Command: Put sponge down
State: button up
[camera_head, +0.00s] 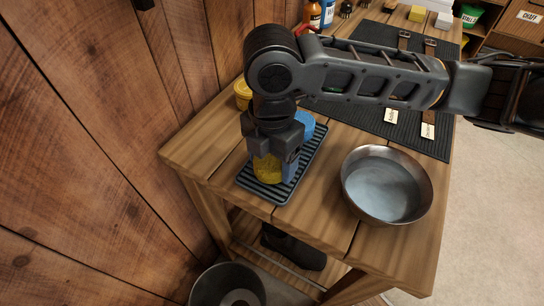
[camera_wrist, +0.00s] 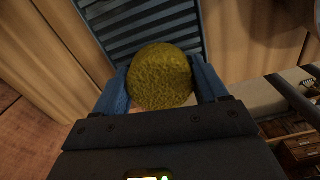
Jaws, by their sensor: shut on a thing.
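The sponge is yellow and round (camera_head: 266,170); it shows between the two blue fingers in the wrist view (camera_wrist: 160,77). My gripper (camera_head: 274,168) points down and is shut on the sponge, over the near end of a dark ribbed tray (camera_head: 262,193). The tray's ribs also show behind the sponge in the wrist view (camera_wrist: 150,28). I cannot tell whether the sponge touches the tray. A blue round thing (camera_head: 306,124) is at the tray's far end, partly hidden by my gripper.
A metal bowl of greyish liquid (camera_head: 386,185) stands right of the tray on the wooden table (camera_head: 310,215). A yellow tub (camera_head: 242,92) stands behind my gripper. A dark mat with tagged straps (camera_head: 437,143) lies farther back. A bucket (camera_head: 228,285) is on the floor below.

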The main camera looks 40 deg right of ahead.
aim_at(272, 157)
jog(key=shift+f, duration=0.35)
jog(key=o, duration=1)
jog(key=shift+r, duration=0.1)
notch_tip(272, 157, up, 12)
jog(key=shift+r, duration=0.2)
grip_shut()
dwell(0.7)
dwell(0.4)
jog(key=shift+p, duration=0.3)
